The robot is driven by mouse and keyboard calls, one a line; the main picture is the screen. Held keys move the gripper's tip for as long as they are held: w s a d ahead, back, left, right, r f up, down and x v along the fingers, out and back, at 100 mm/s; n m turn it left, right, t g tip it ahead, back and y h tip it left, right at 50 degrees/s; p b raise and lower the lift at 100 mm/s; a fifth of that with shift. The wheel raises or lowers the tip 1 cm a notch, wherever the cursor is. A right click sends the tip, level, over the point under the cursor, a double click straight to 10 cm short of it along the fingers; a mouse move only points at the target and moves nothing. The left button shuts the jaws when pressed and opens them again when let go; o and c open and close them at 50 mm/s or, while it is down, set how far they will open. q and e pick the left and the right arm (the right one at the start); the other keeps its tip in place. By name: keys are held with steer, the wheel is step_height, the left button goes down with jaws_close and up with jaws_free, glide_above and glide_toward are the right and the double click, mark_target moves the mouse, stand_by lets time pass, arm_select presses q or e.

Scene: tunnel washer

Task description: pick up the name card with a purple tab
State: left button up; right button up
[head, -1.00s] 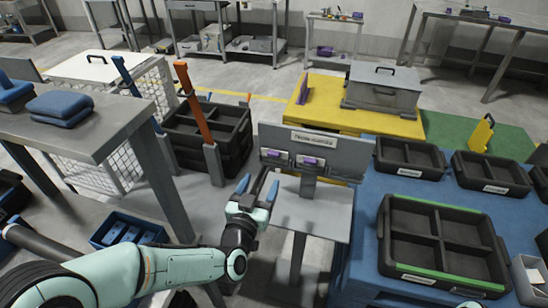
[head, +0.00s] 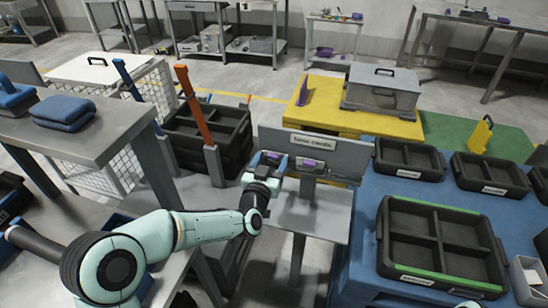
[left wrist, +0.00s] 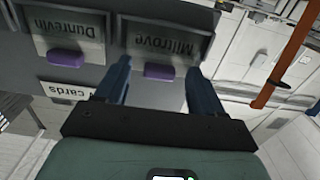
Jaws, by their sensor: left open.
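Two pale name cards with purple tabs stand in the grey name-card rack (head: 335,150). In the left wrist view they appear upside down: the "Miltrove" card (left wrist: 168,40) with its purple tab (left wrist: 159,71), and the "Dunrevin" card (left wrist: 75,30) with its purple tab (left wrist: 66,58). My left gripper (head: 268,163) is open at the rack's left card, partly covering it in the head view. In the left wrist view the fingertips (left wrist: 157,70) lie on either side of the Miltrove tab; contact cannot be told. The right card's tab (head: 309,162) is clear.
A grey shelf (head: 315,208) juts out below the cards. An orange-handled post (head: 194,103) and a black crate (head: 185,140) stand to the left. A blue table (head: 363,205) with black trays is close on the right.

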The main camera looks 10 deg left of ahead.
arm_select(q)
steer(key=c, duration=1.1)
steer(key=shift+r, duration=0.1)
